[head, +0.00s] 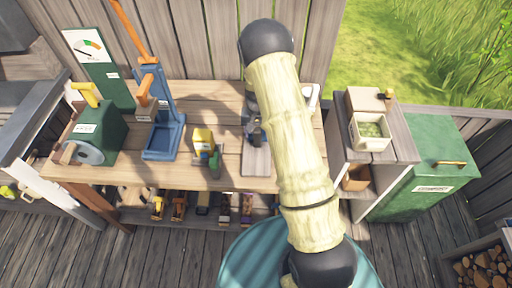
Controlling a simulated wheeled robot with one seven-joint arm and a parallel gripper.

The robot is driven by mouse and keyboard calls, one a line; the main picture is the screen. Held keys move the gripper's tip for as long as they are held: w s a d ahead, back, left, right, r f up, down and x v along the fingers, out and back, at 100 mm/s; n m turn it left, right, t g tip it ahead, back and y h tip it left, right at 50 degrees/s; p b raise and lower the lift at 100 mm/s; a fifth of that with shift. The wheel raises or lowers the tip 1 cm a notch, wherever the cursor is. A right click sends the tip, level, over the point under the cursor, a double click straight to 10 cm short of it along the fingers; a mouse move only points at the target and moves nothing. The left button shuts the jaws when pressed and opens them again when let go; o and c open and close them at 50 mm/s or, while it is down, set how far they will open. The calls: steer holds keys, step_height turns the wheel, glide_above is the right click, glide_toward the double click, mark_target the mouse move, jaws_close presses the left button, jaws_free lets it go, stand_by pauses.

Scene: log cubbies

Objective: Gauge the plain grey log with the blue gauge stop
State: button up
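My gripper (254,138) shows only in part as dark grey pieces beside my pale arm, over a board (257,163) on the bench. My arm hides most of it, so whether it is open or holds anything cannot be seen. A blue stand (164,140) with an orange lever stands on the bench to the left; I cannot tell whether it is the blue gauge stop. I cannot pick out the plain grey log. Several small logs or blocks (179,207) sit in the cubbies under the bench, too small to tell apart.
A green machine (97,133) with a grey wheel stands at the bench's left. A yellow and green object (206,150) lies mid-bench. A tray (371,132) and green bin (425,180) are on the right. A firewood rack (485,270) is at lower right.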

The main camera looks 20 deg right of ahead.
steer(key=shift+s, duration=0.1)
stand_by(0.3)
steer(key=shift+r+p, duration=2.75)
steer(key=shift+r, duration=1.25)
steer(key=shift+r, duration=0.1)
step_height(320, 180, up, 17)
steer(key=b, duration=0.3)
steer(key=shift+r, duration=0.1)
steer(key=s+a+f+n+t, duration=0.1)
steer(key=s, duration=1)
steer(key=s+a+f+n+t, duration=0.1)
steer(key=s+n, duration=0.1)
steer(key=s, duration=0.9)
steer(key=shift+a+f+n+t, duration=0.25)
steer(key=shift+n+t, duration=0.05)
